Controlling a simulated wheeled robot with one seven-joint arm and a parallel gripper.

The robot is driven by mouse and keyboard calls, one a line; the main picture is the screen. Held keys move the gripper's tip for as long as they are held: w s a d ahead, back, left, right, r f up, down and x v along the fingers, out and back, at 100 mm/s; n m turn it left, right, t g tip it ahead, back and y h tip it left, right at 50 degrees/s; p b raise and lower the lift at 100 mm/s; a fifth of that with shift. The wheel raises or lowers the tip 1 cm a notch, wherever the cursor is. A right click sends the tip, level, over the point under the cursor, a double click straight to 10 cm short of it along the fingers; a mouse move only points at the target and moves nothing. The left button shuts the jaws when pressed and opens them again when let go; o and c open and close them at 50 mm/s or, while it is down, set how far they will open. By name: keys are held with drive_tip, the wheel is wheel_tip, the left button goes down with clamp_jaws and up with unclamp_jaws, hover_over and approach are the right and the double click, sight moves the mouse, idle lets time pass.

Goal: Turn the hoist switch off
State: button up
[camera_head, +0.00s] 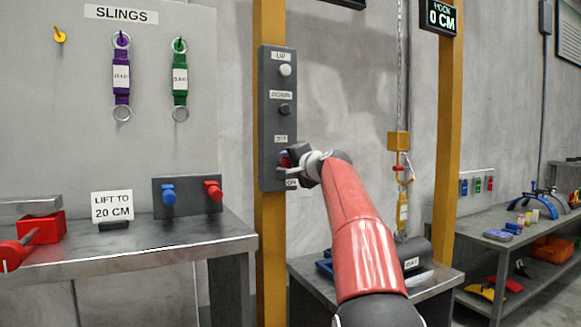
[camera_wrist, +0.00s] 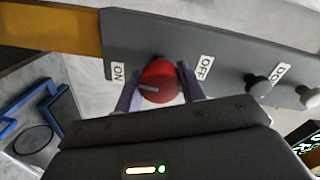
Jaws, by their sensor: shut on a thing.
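The hoist switch is a red round knob (camera_wrist: 158,82) with a pale pointer line, low on the dark grey control panel (camera_head: 266,130). In the wrist view the panel (camera_wrist: 225,45) carries an ON label (camera_wrist: 118,72) on one side of the knob and an OFF label (camera_wrist: 205,68) on the other. The pointer line lies toward the ON side. My gripper (camera_wrist: 160,88) is shut on the knob, one finger on each side. In the head view my gripper (camera_head: 292,163) hides most of the knob.
UP (camera_head: 285,70) and DOWN (camera_head: 285,109) buttons sit above the switch. The panel is on a yellow post (camera_head: 270,225). A workbench (camera_head: 130,250) stands at left, a smaller table (camera_head: 440,280) at right. A hook display (camera_head: 440,18) reads 0 CM.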

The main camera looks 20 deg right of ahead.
drive_tip(key=shift+f+n, duration=0.15)
drive_tip(key=shift+n, duration=0.35)
drive_tip(key=o, duration=1)
drive_tip(key=shift+c, duration=0.2)
drive_tip(key=s+b, duration=0.3)
drive_tip(key=s, duration=0.4)
drive_tip(key=shift+s+r, duration=0.2)
drive_tip(key=shift+s, duration=0.15)
drive_tip(key=shift+d, duration=0.1)
